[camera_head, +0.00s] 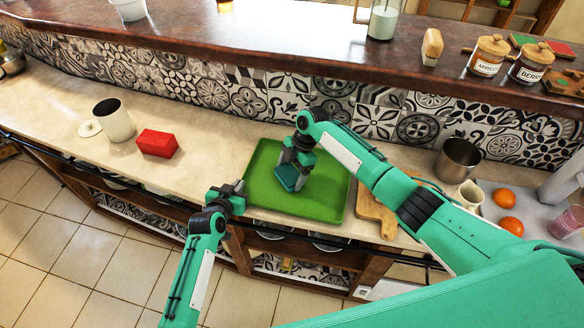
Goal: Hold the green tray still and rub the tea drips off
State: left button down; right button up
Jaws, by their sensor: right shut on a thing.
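The green tray (326,205) lies flat on the pale counter near its front edge. My left gripper (238,189) is at the tray's left rim, near the front corner. Whether its fingers are closed on the rim is too small to tell. No tea drips can be made out; my right gripper and arm hide part of the tray.
A red box (157,143) and a white canister (115,120) stand left of the tray. A wooden board (376,212) lies close on its right, with a metal cup (457,160) beyond. A tiled wall and raised brown shelf (270,35) bound the back.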

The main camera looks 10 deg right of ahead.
aim_at(288, 181)
jog(key=s, duration=0.1)
jog(key=s+a, duration=0.1)
jog(key=s, duration=0.1)
jog(key=shift+a, duration=0.25)
jog(key=shift+w+r, duration=0.15)
jog(key=shift+r, duration=3.9)
pick_arm(q)
jog(key=c, duration=1.6)
grip_release()
jog(key=shift+o, duration=0.2)
jog(key=v, duration=1.2)
jog(key=shift+f, duration=0.15)
